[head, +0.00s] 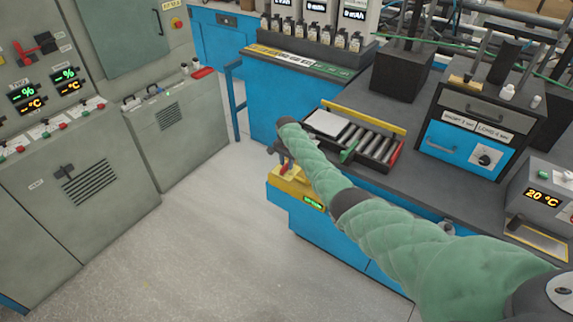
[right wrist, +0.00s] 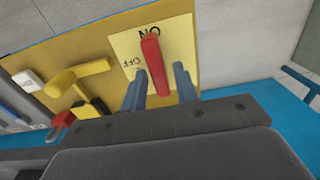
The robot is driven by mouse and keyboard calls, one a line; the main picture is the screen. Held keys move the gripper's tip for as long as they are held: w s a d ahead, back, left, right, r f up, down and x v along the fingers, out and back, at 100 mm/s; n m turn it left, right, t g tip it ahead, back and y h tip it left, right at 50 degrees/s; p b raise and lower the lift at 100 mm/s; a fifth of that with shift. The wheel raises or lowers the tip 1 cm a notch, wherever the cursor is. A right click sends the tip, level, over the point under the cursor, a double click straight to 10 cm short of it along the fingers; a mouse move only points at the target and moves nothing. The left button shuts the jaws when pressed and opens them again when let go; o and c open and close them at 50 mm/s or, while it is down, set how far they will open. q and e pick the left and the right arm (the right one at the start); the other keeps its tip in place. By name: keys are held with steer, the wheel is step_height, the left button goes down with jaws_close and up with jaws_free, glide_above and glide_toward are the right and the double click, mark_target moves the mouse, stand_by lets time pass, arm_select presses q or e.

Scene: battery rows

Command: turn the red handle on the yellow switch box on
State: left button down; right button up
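The yellow switch box (head: 289,186) is at the left end of the dark counter in the head view, partly covered by my right arm. Its red handle (right wrist: 152,62) stands out in the right wrist view, on a pale yellow plate (right wrist: 183,42) marked ON and OFF. The handle's upper end in that picture lies at the ON mark; OFF is to its left. My right gripper (right wrist: 160,72) is open, with one finger on each side of the handle. I see a narrow gap at the right finger; contact on the left is unclear. My left gripper is out of view.
A yellow lever (right wrist: 78,76) and a red padlock (right wrist: 61,122) are left of the plate in the wrist view. A roller tray (head: 370,140) stands on the counter beside my arm. Grey cabinets (head: 70,200) stand at left; the floor (head: 200,240) between is clear.

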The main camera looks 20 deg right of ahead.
mark_target(287, 165)
steer(key=shift+o, duration=0.5)
steer(key=shift+f, duration=0.1)
steer(key=shift+s, duration=0.1)
